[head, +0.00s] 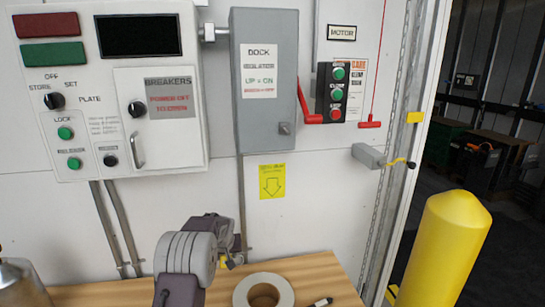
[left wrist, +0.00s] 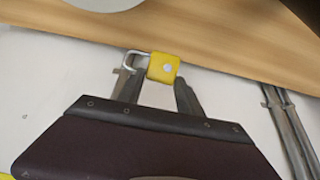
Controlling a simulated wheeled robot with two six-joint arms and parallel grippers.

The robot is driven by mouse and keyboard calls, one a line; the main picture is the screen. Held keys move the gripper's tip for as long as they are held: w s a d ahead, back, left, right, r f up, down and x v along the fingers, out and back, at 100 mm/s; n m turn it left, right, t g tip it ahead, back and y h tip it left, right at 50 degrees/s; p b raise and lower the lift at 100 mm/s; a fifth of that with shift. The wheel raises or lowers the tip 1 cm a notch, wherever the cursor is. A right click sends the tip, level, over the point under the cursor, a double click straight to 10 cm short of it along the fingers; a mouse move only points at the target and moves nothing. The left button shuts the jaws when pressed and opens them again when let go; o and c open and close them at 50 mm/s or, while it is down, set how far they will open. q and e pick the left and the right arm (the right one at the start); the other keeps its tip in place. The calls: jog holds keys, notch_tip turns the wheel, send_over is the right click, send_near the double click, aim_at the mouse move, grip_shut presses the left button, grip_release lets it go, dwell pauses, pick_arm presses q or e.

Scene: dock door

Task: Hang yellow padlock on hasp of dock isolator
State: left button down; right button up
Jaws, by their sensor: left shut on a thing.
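The dock isolator (head: 263,85) is a grey wall box with an "UP = ON" label and a red lever (head: 309,108) on its right side, its end low. A small grey fitting (head: 284,128) on its lower right front may be the hasp; it is too small to tell. My left gripper (head: 232,254) is below the isolator, low over the bench. It is shut on the yellow padlock (left wrist: 163,68), whose metal shackle points left in the left wrist view. In the head view the padlock (head: 223,263) is mostly hidden by the gripper. My right gripper is out of view.
The wooden bench (head: 320,270) holds a tape roll (head: 285,291) and a marker (head: 317,303). A control panel (head: 110,85) is left of the isolator, a push-button station (head: 337,92) right. A yellow bollard (head: 445,245) stands at right. Wall below the isolator is clear around a yellow arrow sign (head: 272,181).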

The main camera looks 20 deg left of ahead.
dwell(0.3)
pick_arm(q)
jog(key=s+d+r+m+h+p, duration=0.1)
jog(key=s+d+r+m+p, duration=0.1)
jog(key=s+d+p, duration=0.3)
jog(key=s+d+r+m+h+p, duration=0.1)
jog(key=s+d+r+m, duration=0.15)
jog(key=d, duration=0.55)
jog(key=s+d+r+p, duration=0.1)
jog(key=s+d+r, duration=0.1)
jog(key=s, duration=0.4)
jog(key=s+d+r+m+h+p, duration=0.1)
jog(key=s+d, duration=0.3)
jog(key=s, duration=0.2)
jog(key=shift+r+t, duration=0.4)
